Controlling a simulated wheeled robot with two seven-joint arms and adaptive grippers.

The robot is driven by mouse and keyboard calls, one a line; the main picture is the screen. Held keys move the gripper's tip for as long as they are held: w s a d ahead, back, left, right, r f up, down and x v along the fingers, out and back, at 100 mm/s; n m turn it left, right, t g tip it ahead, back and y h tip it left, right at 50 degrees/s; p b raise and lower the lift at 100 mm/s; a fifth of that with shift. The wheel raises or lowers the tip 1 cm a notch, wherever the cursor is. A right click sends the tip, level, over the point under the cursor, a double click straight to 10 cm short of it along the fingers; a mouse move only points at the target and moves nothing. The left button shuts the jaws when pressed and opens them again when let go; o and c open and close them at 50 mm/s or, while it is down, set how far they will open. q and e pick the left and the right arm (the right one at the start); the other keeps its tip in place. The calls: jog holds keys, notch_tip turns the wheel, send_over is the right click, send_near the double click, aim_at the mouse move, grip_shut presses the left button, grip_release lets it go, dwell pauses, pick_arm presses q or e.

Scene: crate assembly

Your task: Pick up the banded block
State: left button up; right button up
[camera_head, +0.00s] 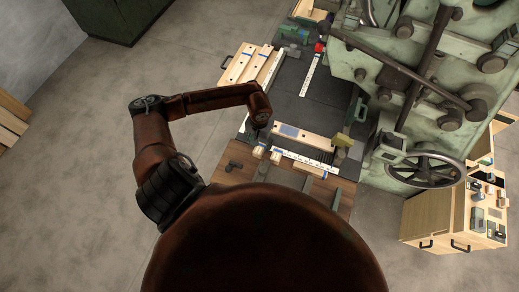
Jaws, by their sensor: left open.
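Two small pale wooden blocks lie near the front of the bench, one on the left (258,152) and one on the right (275,157). They show bluish marks, but they are too small to tell which is the banded block. A longer wooden piece with a blue patch (305,137) lies just behind them. My left gripper (252,133) is dark and small in the picture, open, above the bench's left side. It is behind and a little left of the small blocks, apart from them. Its fingertips are hard to make out. My right gripper is not in view.
Wooden planks (240,64) lie on a board at the back left. A white strip (312,70) lies on the dark bench top (290,85). A large green machine with a handwheel (428,168) stands close on the right. A wooden cabinet (430,218) stands at far right.

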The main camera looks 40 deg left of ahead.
aim_at(260, 147)
pick_arm(q)
jog(key=shift+d+f, duration=0.15)
jog(key=shift+f, duration=1.75)
jog(key=shift+c, duration=0.6)
jog(key=c, duration=1.1)
